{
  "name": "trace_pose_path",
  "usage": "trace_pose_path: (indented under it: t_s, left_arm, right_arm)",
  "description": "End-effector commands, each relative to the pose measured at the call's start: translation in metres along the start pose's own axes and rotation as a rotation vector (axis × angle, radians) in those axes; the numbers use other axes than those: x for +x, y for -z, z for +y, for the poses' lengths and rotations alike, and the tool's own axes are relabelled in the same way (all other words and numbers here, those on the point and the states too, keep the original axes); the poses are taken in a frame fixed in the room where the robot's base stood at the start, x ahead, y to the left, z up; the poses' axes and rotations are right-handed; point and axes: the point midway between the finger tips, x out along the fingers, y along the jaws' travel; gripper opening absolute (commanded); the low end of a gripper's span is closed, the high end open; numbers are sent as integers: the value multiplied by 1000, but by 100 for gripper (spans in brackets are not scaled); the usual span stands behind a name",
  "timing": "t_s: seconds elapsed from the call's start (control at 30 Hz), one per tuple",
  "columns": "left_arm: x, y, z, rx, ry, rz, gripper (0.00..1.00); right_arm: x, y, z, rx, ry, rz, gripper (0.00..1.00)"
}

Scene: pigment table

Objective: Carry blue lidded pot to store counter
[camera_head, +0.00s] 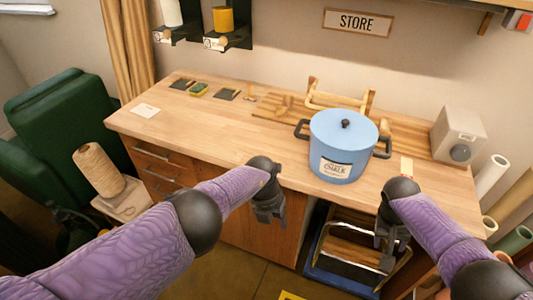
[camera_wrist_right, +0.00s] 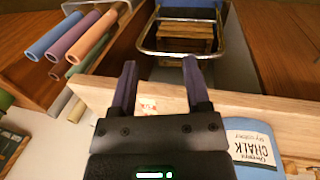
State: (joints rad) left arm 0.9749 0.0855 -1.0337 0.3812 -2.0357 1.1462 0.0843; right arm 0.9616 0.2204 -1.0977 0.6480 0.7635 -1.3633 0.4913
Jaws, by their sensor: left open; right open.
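The blue lidded pot (camera_head: 342,148) stands upright on the wooden store counter (camera_head: 230,125), near its front edge. It has dark side handles, a black lid knob and a label reading CHALK. Part of the pot (camera_wrist_right: 255,150) also shows in the right wrist view. The STORE sign (camera_head: 358,22) hangs on the wall behind. My left gripper (camera_head: 270,218) is in front of the counter edge, left of the pot and lower, apart from it. My right gripper (camera_head: 386,255) is open and empty, below the counter edge to the pot's right. It also shows in the right wrist view (camera_wrist_right: 160,75).
A wooden rack (camera_head: 340,97) stands behind the pot, and a grey box (camera_head: 459,135) is at the counter's right. A metal-framed basket (camera_head: 350,245) sits in the opening below. Rolled tubes (camera_head: 491,176) stand at the right. The counter's left front is mostly clear.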

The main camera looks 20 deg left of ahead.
Motion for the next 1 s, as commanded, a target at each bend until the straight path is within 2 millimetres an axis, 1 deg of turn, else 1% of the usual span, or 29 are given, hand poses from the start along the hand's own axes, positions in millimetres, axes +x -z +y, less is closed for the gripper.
trace_pose_path:
  t_s: [0.07,0.17,0.2,0.3,0.43,0.5,0.6,0.97,1.0]
  left_arm:
    - [-2,0,0,0,0,-1,61]
    - [-3,0,0,0,0,-1,61]
    - [-3,0,0,0,0,-1,61]
    - [-3,0,0,0,0,-1,61]
    - [-2,0,0,0,0,0,61]
    - [-2,0,0,0,0,0,61]
    - [-2,0,0,0,0,0,61]
    - [-2,0,0,0,0,0,61]
    - [0,1,-2,-5,11,0,61]
  right_arm:
    - [-16,0,2,-1,0,6,61]
    - [-46,0,2,-1,0,10,61]
    - [-59,0,3,-1,0,10,61]
    - [-88,-1,3,1,-1,9,61]
    - [-113,-1,4,2,-1,8,61]
    - [-120,-2,4,2,-3,7,61]
    - [-124,-2,4,2,-3,6,61]
    - [-124,-2,4,1,-3,6,61]
    - [-121,-2,3,1,1,5,61]
